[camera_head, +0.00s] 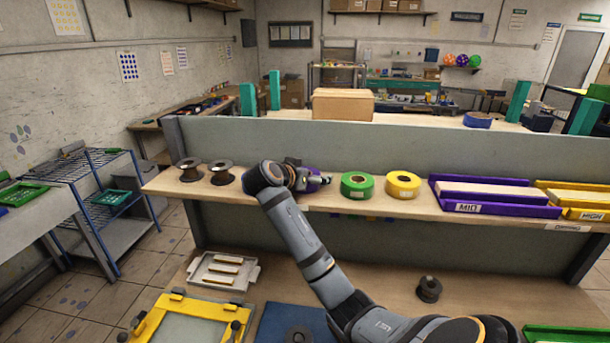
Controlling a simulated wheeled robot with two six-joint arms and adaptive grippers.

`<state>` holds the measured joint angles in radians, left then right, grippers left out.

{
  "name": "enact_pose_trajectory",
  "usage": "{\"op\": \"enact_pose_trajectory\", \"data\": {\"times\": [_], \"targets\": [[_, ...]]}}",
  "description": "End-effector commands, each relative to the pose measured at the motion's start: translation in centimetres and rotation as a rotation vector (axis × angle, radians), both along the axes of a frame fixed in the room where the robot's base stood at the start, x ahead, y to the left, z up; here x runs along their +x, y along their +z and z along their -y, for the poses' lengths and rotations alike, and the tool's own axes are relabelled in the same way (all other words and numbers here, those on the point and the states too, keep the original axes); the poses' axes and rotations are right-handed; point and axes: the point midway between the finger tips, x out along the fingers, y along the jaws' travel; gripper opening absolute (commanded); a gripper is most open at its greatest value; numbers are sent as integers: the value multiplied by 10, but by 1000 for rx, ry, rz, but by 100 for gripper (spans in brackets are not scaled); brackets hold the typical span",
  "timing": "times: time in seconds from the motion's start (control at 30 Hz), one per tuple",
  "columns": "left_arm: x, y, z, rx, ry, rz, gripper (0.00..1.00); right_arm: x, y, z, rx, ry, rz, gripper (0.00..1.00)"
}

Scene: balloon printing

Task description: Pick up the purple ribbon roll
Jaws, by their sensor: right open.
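The purple ribbon roll (311,186) is on the wooden shelf, left of the green ribbon roll (357,185). It is largely hidden by my right gripper (322,180), so little more than some purple shows. My right arm reaches up from the lower right. Its gripper is open and right at the purple roll, with the tips pointing right. I cannot tell whether the fingers touch the roll. My left gripper is not in view.
A yellow ribbon roll (403,185) sits right of the green one. Two dark empty spools (222,173) stand at the shelf's left end. Purple (495,208) and yellow trays fill its right part. A grey panel (420,150) rises behind. Below are a white tray (222,272) and yellow frame (150,317).

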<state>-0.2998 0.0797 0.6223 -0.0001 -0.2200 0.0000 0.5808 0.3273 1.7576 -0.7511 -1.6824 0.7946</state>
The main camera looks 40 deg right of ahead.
Motion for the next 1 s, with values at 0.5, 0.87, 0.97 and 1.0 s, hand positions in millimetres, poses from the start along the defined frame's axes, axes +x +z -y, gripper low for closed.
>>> {"op": "enact_pose_trajectory", "data": {"times": [0.5,0.87,0.97,1.0], "targets": [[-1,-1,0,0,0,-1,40,0,0,0,-3,-1,0,51],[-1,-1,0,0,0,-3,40,0,0,0,-3,-1,1,41],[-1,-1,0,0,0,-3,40,0,0,0,-3,-1,1,41],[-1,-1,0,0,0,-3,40,0,0,0,-3,-1,1,41]]}}
